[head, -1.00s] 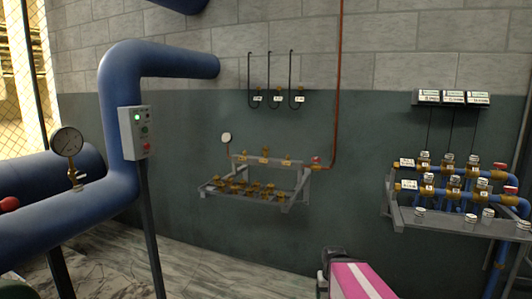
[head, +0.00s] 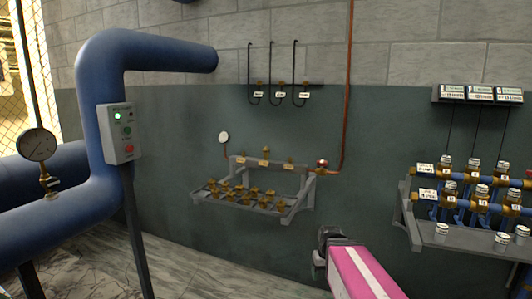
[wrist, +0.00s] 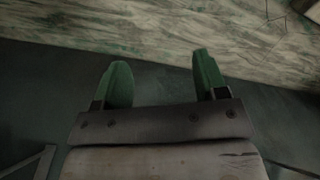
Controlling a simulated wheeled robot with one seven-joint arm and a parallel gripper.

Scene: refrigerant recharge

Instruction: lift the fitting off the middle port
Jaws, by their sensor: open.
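The wall rack (head: 297,203) in the middle of the head view has a grey manifold bar with three brass ports. A small brass fitting (head: 266,150) shows on top at the middle port; it is too small to tell how it sits. My gripper (wrist: 161,65) is open and empty in the wrist view, its two green fingers apart, with only wall and floor beyond. In the head view, the dark end of my arm (head: 328,240) is low, in front and to the right of the rack, well away from the fitting.
Several brass fittings (head: 240,194) sit on the rack's lower shelf. A gauge (head: 224,137) and a red-handled valve (head: 322,164) flank the bar. Hoses (head: 272,75) hang above. A blue-pipe manifold (head: 465,190) stands right; a thick blue pipe (head: 95,90) and control box (head: 116,132) stand left.

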